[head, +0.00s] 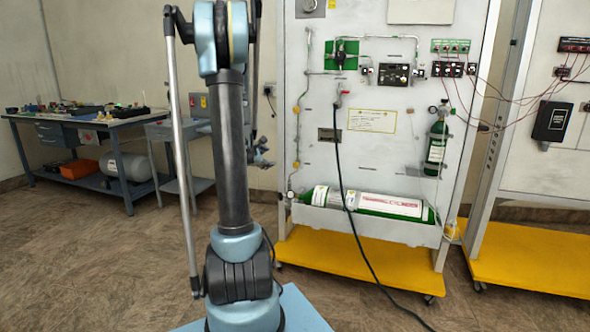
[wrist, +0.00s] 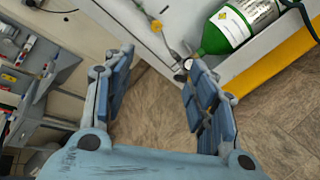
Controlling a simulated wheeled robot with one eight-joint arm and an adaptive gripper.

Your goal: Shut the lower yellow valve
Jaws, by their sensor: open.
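The lower yellow valve (head: 295,165) is a small yellow fitting on the thin pipe at the left edge of the white panel. In the wrist view, the yellow fitting on the pipe (wrist: 157,25) appears to be the same valve, beyond the fingertips. A similar upper yellow valve (head: 296,110) sits higher on that pipe. My gripper (wrist: 158,65) is open, with nothing between its blue fingers. In the head view my gripper (head: 263,152) shows partly behind my arm, left of the lower valve. The valve handle's position is too small to tell.
A round gauge (head: 291,195) sits below the valve at the pipe's lower end. A green and white cylinder (head: 385,205) lies in the panel's bottom tray, above a yellow base (head: 350,257). A black hose (head: 352,220) hangs across the panel. A workbench (head: 95,122) stands left.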

